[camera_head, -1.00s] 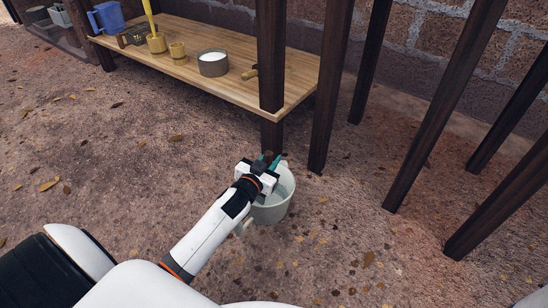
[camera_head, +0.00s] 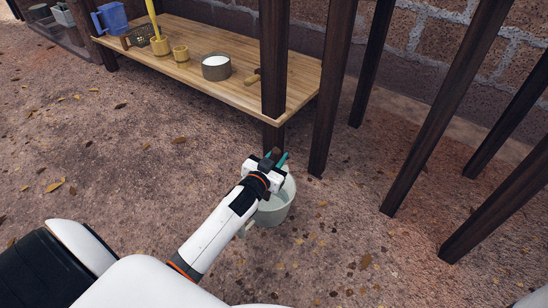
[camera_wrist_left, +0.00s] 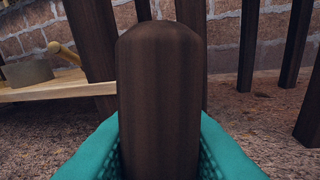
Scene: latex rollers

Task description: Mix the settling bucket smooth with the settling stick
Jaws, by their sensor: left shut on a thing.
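The settling bucket (camera_head: 275,213) is a pale grey-white pail on the ground near the front leg of the low wooden table. It holds something pale, partly hidden by my left gripper (camera_head: 276,158) and wrist. That gripper is over the bucket, its teal fingers shut on a dark brown stick. I take this as the settling stick (camera_wrist_left: 159,95); its rounded top end fills the middle of the left wrist view, between the teal fingers. Whether the stick's lower end is in the bucket is hidden. My right gripper is not in view.
Dark posts (camera_head: 338,90) stand right of the bucket. The leaf-strewn ground on the left is open.

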